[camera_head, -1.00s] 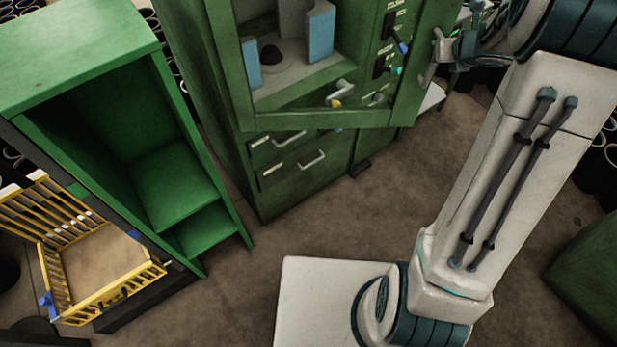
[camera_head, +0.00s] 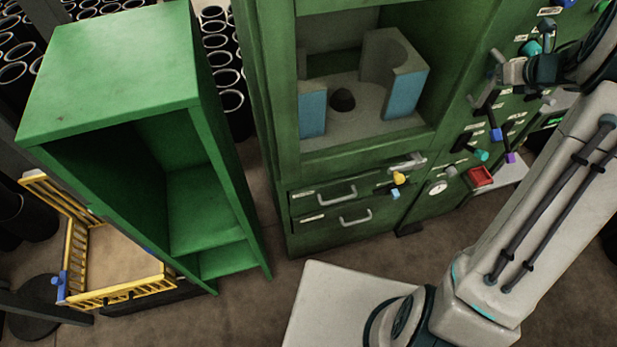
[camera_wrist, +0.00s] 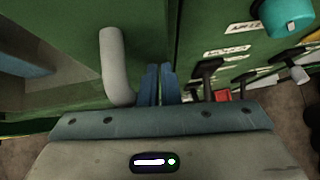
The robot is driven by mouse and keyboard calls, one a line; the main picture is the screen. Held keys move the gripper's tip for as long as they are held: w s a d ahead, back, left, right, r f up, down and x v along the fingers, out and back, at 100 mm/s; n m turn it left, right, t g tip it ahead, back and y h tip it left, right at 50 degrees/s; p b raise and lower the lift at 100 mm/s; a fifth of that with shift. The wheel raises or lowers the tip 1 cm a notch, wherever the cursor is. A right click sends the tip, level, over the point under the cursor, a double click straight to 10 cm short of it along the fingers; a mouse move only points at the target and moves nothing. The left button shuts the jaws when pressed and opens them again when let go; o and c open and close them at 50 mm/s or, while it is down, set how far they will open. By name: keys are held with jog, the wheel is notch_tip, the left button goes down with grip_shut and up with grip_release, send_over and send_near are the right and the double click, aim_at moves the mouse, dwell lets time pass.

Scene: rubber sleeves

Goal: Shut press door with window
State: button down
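The green press door (camera_head: 455,120) has a large window and now looks flush, or nearly so, with the press front. Through the window I see grey blocks with blue faces (camera_head: 405,92) and a dark round piece (camera_head: 342,99). The door's grey bar handle (camera_wrist: 115,65) stands near its right edge in the wrist view. My gripper (camera_wrist: 157,85) has its blue fingers together, just right of the handle and against or close to the door near its edge; contact is unclear. In the head view my gripper (camera_head: 512,72) is at the door's right side, its fingertips hard to make out.
Labelled switches and a teal knob (camera_wrist: 287,14) sit right of the door. Drawers (camera_head: 330,195) are below it. An open green cabinet (camera_head: 110,75) and a yellow crate (camera_head: 120,293) stand left. Brown floor is free in front of the press.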

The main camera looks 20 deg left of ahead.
jog(key=shift+w+a+r, duration=0.35)
jog(key=shift+w+a, duration=0.05)
jog(key=shift+a, duration=0.05)
jog(key=shift+d, duration=0.1)
jog(key=s+d+r+b, duration=0.2)
jog(key=s+d+r, duration=0.4)
jog(key=s, duration=0.4)
jog(key=shift+s+d, duration=0.15)
jog(key=shift+d, duration=0.2)
